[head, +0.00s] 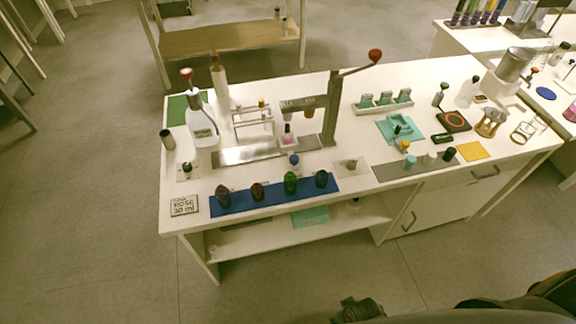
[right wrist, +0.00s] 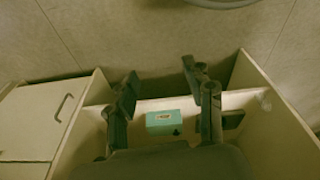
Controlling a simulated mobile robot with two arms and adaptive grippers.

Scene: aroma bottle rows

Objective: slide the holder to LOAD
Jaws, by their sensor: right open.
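A small holder (head: 288,143) sits on a flat metal rail (head: 245,155) on the white bench, under the head of a grey lever press (head: 331,110). A pink bottle with a dark cap (head: 287,129) stands in the holder. The LOAD marking is too small to read. My right gripper (head: 357,308) is low at the bottom of the head view, in front of the bench and well away from the holder. The right wrist view shows its fingers (right wrist: 160,78) apart and empty, with the bench's lower shelf beyond. My left gripper is not in view.
A blue mat (head: 268,199) with several dark bottles lies along the front edge. The red-knobbed lever (head: 375,56) sticks out to the right. A white pump bottle (head: 203,122) stands left of the rail. A teal box (right wrist: 170,122) sits on the lower shelf.

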